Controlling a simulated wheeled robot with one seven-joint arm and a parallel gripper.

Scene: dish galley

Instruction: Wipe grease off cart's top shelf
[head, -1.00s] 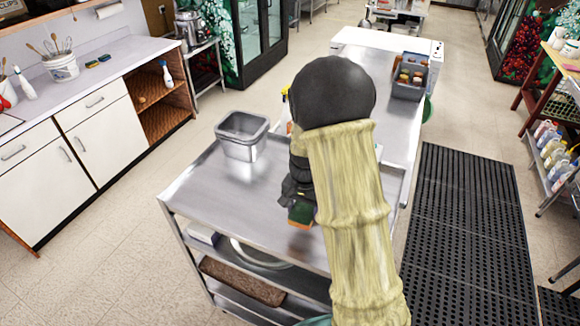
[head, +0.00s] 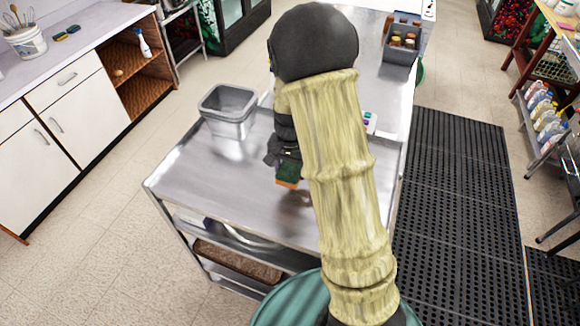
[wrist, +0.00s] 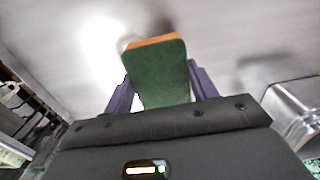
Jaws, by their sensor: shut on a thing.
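The cart's top shelf (head: 205,165) is a shiny metal surface in the middle of the head view. My gripper (head: 284,162) is over its right part, partly hidden by my arm. It is shut on a sponge (head: 288,174) with a green face and an orange side. The sponge also shows in the wrist view (wrist: 160,75), held between the two purple fingers, with the shelf (wrist: 240,35) behind it. I cannot tell whether the sponge touches the shelf. Pale glare and dull patches lie on the metal; I cannot tell which are grease.
A grey metal tub (head: 228,112) stands on the shelf's far left part. A grey caddy (head: 401,45) with jars is on the counter behind. Lower shelves hold a brown tray (head: 237,262). A black floor mat (head: 455,190) lies to the right. The shelf's front left is clear.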

